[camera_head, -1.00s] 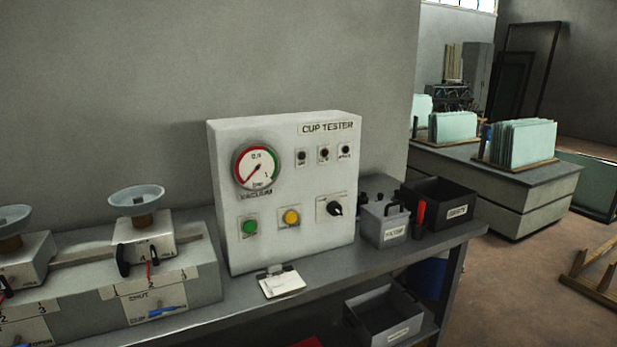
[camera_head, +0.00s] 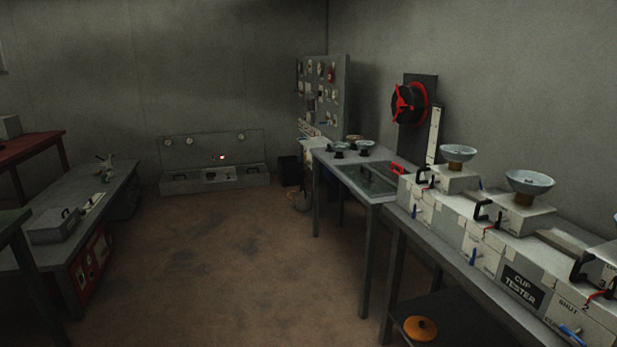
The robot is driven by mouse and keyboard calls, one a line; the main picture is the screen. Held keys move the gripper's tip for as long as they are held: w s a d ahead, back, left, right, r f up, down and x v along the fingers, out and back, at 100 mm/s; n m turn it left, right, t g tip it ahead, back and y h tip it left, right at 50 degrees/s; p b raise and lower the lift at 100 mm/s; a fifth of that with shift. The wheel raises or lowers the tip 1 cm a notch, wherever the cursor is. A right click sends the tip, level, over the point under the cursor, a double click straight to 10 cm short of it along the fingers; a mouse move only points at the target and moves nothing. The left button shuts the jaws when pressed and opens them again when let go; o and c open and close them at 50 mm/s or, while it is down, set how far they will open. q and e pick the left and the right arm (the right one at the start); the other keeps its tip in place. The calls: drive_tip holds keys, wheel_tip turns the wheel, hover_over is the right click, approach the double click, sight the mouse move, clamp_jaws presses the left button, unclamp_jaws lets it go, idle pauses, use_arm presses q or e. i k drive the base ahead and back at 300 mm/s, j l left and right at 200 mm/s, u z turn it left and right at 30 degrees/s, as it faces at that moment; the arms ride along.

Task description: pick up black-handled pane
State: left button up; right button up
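I cannot make out a black-handled pane for certain. A dark, glassy flat panel (camera_head: 371,180) lies on the grey table (camera_head: 336,162) right of centre, with a small red handle-like part (camera_head: 397,168) at its right edge. Black handles show on the white cup tester units (camera_head: 515,212) along the right bench, but these are on boxes, not on a pane. Neither of my grippers is in view.
The brown floor is clear through the middle. Low benches (camera_head: 75,215) stand at left and a grey console (camera_head: 213,180) at the back. A pegboard (camera_head: 323,95) stands in the far corner. A red and black reel (camera_head: 408,103) hangs on the right wall.

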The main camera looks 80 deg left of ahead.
sight(365, 177)
drive_tip(key=u, duration=2.35)
